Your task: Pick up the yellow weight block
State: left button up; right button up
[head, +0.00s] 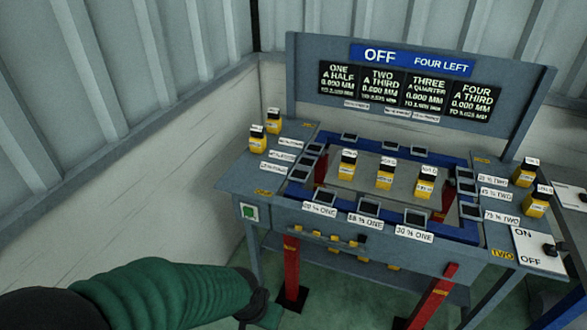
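Several yellow weight blocks with dark tops and white labels stand on the grey bench. Two are at its left end, a back block (273,121) and a front block (257,139). Three stand on the middle plate: a left block (347,168), a middle block (385,175) and a right block (425,184). Two more are at the right end, a back block (524,173) and a front block (536,205). My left arm comes in at the lower left; its dark gripper (258,305) is low, in front of the bench and apart from all blocks. Its fingers are unclear. My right gripper is not seen.
The bench (232,178) has a blue inner frame with several dark square pads and red legs (291,270). A display board (400,85) reading OFF rises behind. An ON/OFF panel (535,250) is at the right. Small yellow pieces (334,238) line the front ledge. Corrugated walls enclose the back.

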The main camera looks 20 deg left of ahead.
aim_at(258, 141)
jog(key=i+j, duration=1.75)
jog(key=k+j+u, duration=0.05)
jog(key=j, duration=0.15)
